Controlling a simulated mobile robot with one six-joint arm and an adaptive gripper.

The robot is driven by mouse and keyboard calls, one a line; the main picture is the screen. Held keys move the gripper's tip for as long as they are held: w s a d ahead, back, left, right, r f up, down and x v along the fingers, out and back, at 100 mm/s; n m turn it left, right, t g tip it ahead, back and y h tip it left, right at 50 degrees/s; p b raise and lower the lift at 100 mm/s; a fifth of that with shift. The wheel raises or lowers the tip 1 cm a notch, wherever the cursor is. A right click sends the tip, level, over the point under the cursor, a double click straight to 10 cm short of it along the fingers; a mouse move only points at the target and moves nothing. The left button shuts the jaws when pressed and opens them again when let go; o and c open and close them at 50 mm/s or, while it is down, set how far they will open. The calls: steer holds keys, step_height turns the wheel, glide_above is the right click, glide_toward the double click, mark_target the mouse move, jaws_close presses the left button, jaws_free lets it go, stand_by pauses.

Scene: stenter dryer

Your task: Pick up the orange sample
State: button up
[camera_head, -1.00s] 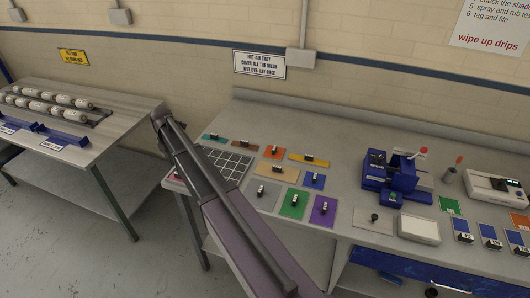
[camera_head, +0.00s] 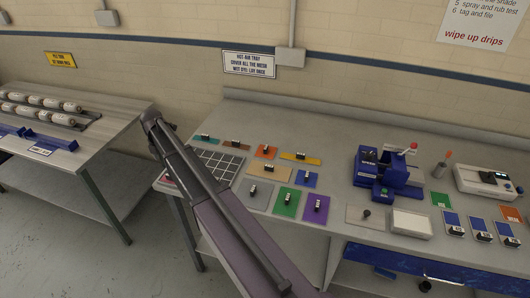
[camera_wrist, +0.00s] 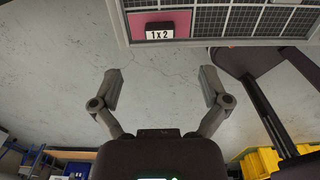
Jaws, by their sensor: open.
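The orange sample (camera_head: 261,154) is a small flat orange square with a dark, white-labelled tag on it. It lies on the grey bench among other coloured samples, right of the black gridded tray (camera_head: 222,166). A second orange piece (camera_head: 513,216) shows at the right edge. My gripper (camera_wrist: 160,88) is open and empty in the wrist view, over the floor by the bench edge. My gripper cannot be made out in the head view.
Teal (camera_head: 207,141), brown (camera_head: 236,144), yellow (camera_head: 310,159), tan, grey, blue, green and purple samples lie close around the orange one. A blue press (camera_head: 370,170) and a white device (camera_head: 487,181) stand farther right. A roller table (camera_head: 110,130) stands left.

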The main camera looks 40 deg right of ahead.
steer(key=shift+s, duration=0.1)
steer(key=s+m, duration=2.5)
steer(key=s, duration=0.4)
steer(key=shift+a, duration=0.4)
steer(key=c, duration=0.5)
steer(key=shift+c, duration=0.2)
steer(key=shift+d, duration=0.1)
